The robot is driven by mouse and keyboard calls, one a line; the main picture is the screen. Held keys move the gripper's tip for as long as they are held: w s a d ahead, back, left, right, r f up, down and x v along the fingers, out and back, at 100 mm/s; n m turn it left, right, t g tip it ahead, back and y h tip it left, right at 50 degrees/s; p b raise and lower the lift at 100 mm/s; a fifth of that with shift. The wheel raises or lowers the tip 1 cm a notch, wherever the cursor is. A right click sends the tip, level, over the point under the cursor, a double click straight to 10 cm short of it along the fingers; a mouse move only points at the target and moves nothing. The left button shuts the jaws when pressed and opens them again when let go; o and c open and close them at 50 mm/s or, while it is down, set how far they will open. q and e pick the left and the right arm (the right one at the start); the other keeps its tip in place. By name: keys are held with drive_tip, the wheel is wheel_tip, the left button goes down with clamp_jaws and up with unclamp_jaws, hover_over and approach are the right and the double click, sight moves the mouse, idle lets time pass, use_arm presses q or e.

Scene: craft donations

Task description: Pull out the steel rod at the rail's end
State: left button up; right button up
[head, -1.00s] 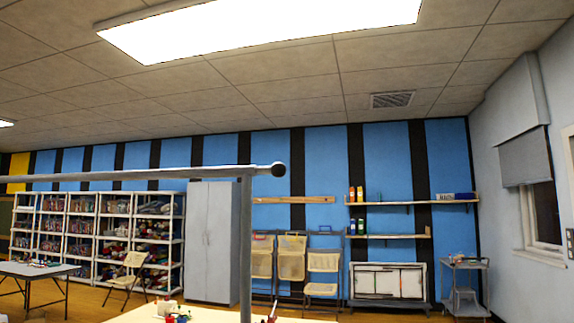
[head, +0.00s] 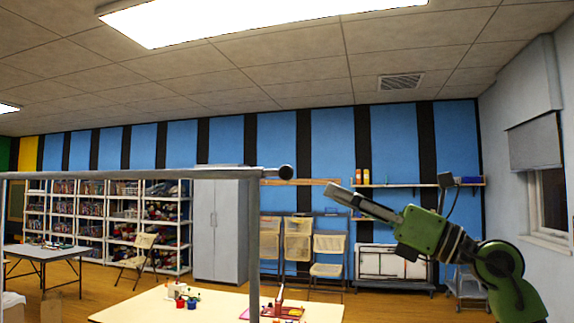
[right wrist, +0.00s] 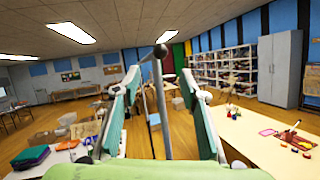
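A grey horizontal rail (head: 130,174) runs across the head view on a grey upright post (head: 254,240). At its right end sits a dark round knob (head: 285,172), the visible end of the steel rod. The rod's shaft is not clearly distinct from the rail. In the right wrist view the knob (right wrist: 160,51) shows ahead, between and above the fingertips. My right gripper (head: 335,192) is to the right of the knob and slightly lower, pointing left at it. Its fingers (right wrist: 163,90) are wide apart with nothing between their pads. My left gripper is not in view.
A pale table (head: 150,305) with small paint pots (head: 184,296) and a red tray stands below the rail's end. Shelves (head: 160,235), a grey cabinet (head: 222,230) and folding chairs (head: 297,240) line the far wall. The air around the knob looks free.

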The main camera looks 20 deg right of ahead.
sight(293, 172)
drive_tip(key=p+x, duration=0.6)
drive_tip(key=x, duration=0.6)
drive_tip(key=shift+w+a+r, duration=0.15)
drive_tip(key=shift+w+r, duration=0.05)
drive_tip(key=shift+r, duration=0.15)
drive_tip(key=shift+w+a+p, duration=0.35)
drive_tip(key=shift+w+a, duration=0.05)
drive_tip(key=shift+w, duration=0.1)
clamp_jaws()
